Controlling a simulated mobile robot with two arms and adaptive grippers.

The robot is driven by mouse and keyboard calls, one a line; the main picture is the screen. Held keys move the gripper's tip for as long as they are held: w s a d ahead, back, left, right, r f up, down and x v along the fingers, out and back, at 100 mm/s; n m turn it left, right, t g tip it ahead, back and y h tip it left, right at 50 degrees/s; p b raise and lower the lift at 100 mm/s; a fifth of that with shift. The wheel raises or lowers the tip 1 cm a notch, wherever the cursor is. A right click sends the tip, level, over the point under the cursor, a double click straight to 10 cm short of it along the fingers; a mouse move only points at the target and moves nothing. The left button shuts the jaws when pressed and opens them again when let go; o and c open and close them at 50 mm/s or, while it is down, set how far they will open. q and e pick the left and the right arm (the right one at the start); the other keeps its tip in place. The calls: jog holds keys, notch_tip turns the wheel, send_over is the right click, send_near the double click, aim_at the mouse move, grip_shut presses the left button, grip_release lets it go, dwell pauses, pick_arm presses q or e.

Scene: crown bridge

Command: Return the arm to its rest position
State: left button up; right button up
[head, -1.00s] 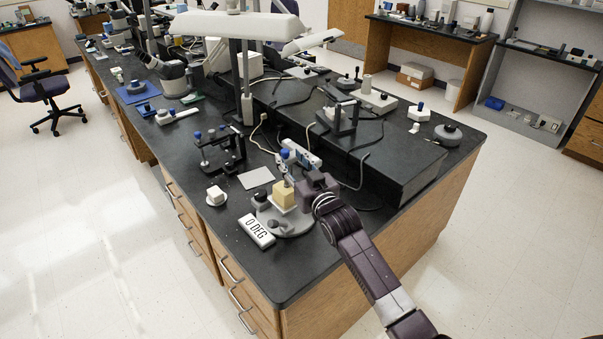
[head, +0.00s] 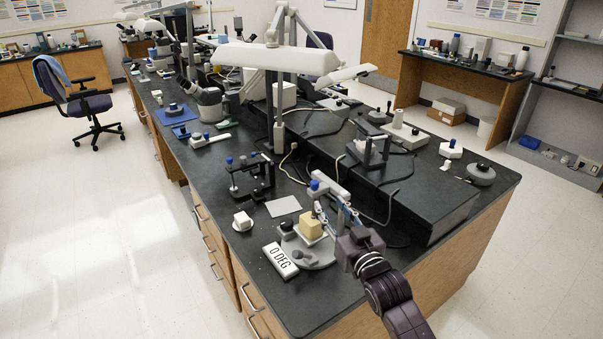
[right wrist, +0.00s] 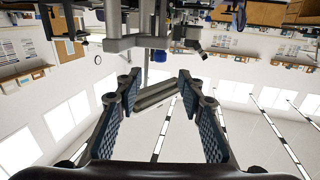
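My right arm (head: 385,290) comes in from the lower right in the head view. Its gripper (head: 330,208) is over the bench's front right part, just right of the tan block (head: 311,226) on the round grey base (head: 322,254). In the right wrist view the two fingers (right wrist: 159,82) with blue ribbed pads stand apart, with nothing held between them. A light bar shows behind the fingers. My left arm and gripper are not in view.
The black bench (head: 330,305) carries a "0 DEG" block (head: 280,261), a small white block (head: 242,221), a dark frame stand (head: 250,180) and a raised black platform (head: 440,215). A white overhead lamp (head: 280,57) stands behind. Open floor lies right of the bench.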

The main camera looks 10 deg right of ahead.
jog(key=s+a+f+g, duration=0.3)
jog(key=s+f+g, duration=0.5)
jog(key=s+f, duration=0.8)
jog(key=s+f+n+g+h, duration=0.1)
jog(key=s+f+g, duration=0.15)
jog(key=s, duration=0.95)
jog(key=s+f+g, duration=0.1)
jog(key=s+g, duration=0.3)
jog(key=s, duration=0.8)
notch_tip(320, 180, down, 28)
jog(key=s+g, duration=0.1)
jog(key=s+d+f+g, duration=0.1)
jog(key=s+d+f, duration=0.1)
jog(key=s+f, duration=1.2)
jog(key=s, duration=0.3)
jog(key=shift+d+f+h, duration=0.3)
jog(key=shift+d+f, duration=0.1)
